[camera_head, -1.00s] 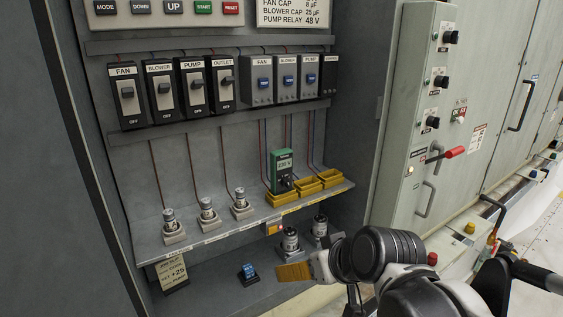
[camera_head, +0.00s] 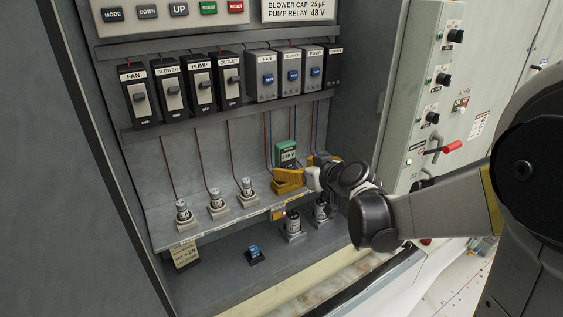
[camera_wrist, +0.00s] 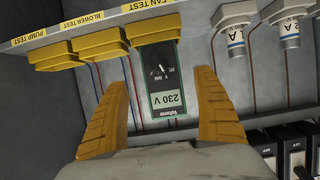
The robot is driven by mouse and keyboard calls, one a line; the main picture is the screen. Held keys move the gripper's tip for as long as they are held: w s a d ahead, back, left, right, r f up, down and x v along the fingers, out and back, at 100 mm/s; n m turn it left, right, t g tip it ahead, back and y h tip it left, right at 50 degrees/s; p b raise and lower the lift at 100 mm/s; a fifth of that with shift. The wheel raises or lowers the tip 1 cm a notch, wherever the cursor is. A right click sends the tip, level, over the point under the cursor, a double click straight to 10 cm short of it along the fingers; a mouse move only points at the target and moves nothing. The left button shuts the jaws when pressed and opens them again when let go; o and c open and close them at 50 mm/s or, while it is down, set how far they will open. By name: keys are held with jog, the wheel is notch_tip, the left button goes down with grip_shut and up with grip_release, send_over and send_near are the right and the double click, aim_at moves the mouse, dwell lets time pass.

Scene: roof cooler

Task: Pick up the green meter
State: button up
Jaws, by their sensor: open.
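The green meter (camera_head: 287,152) stands upright on the shelf against the back wall of the cabinet, its lower part hidden by my gripper in the head view. In the wrist view the green meter (camera_wrist: 163,85) appears upside down, with a black face, a dial and a display reading 230 V. My gripper (camera_head: 290,178) is in front of the meter. In the wrist view my gripper (camera_wrist: 164,90) is open, with one yellow finger on each side of the meter and a visible gap on both sides.
Yellow test holders (camera_wrist: 68,54) sit beside the meter on the shelf (camera_head: 215,228). Silver cylindrical parts (camera_head: 216,199) stand to the left on the shelf. Capacitors (camera_head: 293,224) stand below. Thin red and blue wires (camera_wrist: 131,80) run along the wall near the fingers.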

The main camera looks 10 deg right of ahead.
aim_at(291, 151)
jog(key=x, duration=0.5)
jog(key=shift+a+b, duration=0.15)
jog(key=shift+b, duration=0.15)
jog(key=shift+s+r, duration=0.1)
jog(key=c, duration=1.5)
jog(key=shift+r, duration=0.15)
jog(key=shift+r, duration=0.3)
jog(key=r, duration=0.2)
jog(key=d+r+p, duration=0.1)
jog(key=r, duration=0.1)
jog(key=shift+s, duration=0.2)
jog(key=s+d+r, duration=0.1)
jog(key=d+r, duration=0.1)
jog(key=d, duration=0.1)
jog(key=s+d+r+p, duration=0.1)
jog(key=s+d+r, duration=0.1)
jog(key=d, duration=0.1)
jog(key=s+d+r, duration=0.2)
jog(key=d, duration=0.1)
jog(key=shift+s+p, duration=0.25)
jog(key=shift+p, duration=0.15)
